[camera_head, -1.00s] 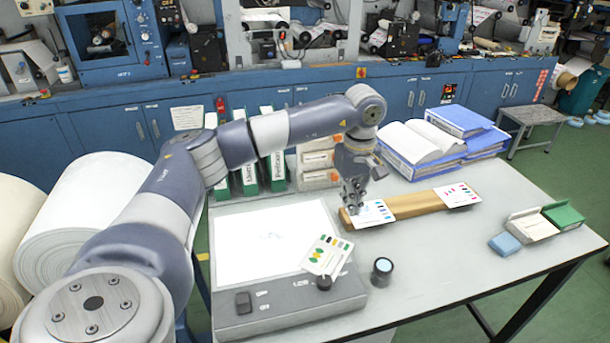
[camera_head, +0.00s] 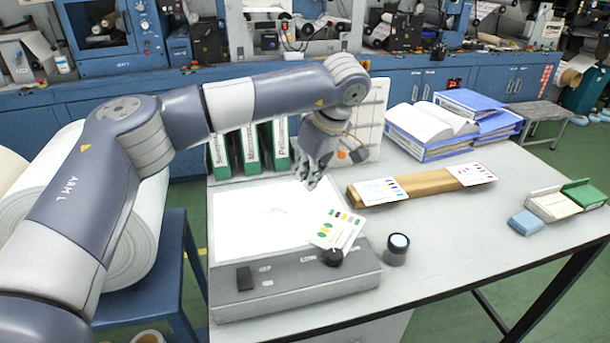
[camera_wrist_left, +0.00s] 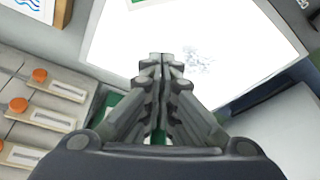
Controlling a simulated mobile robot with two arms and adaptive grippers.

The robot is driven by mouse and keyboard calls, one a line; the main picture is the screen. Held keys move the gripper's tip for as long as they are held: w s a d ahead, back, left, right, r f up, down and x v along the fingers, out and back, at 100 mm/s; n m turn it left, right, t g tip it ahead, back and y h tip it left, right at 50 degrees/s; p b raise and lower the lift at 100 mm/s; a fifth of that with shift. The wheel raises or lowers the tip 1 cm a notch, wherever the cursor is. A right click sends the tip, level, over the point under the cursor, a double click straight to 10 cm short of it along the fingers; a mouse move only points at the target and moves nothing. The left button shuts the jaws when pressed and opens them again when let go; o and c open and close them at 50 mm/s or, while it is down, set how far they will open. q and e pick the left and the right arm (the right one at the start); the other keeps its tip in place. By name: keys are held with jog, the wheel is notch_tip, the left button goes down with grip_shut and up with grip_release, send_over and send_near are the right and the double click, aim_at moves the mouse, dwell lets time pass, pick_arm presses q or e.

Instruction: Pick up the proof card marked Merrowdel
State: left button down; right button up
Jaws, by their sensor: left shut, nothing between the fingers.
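Three proof cards show in the head view; their printed names are too small to read. One card (camera_head: 381,191) lies on the left part of the wooden bar, and another (camera_head: 472,174) on its right end. A third card (camera_head: 336,230), with green and yellow patches, rests at the light table's front right, by the black knob. My left gripper (camera_head: 312,184) is shut and empty above the light table's back right part, left of the wooden bar. Its closed fingers (camera_wrist_left: 162,62) also show in the left wrist view. My right gripper is out of view.
The lit light table (camera_head: 255,225) and the wooden bar (camera_head: 425,184) are on the grey table. Green binders (camera_head: 248,150) and a drawer unit with orange knobs (camera_wrist_left: 18,104) stand behind. A small dark cylinder (camera_head: 397,250) stands at the front. The right-hand middle of the table is clear.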

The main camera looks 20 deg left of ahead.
aim_at(310, 212)
pick_arm(q)
jog(key=x, duration=0.5)
jog(key=shift+a+f+p, duration=0.15)
jog(key=shift+f+p, duration=0.15)
jog(key=shift+f, duration=0.1)
jog(key=d, duration=0.1)
jog(key=s+d+p, duration=0.1)
jog(key=shift+s+d+f, duration=0.1)
jog(key=shift+d+f, duration=0.2)
jog(key=shift+s+d, duration=0.25)
jog(key=shift+d, duration=0.2)
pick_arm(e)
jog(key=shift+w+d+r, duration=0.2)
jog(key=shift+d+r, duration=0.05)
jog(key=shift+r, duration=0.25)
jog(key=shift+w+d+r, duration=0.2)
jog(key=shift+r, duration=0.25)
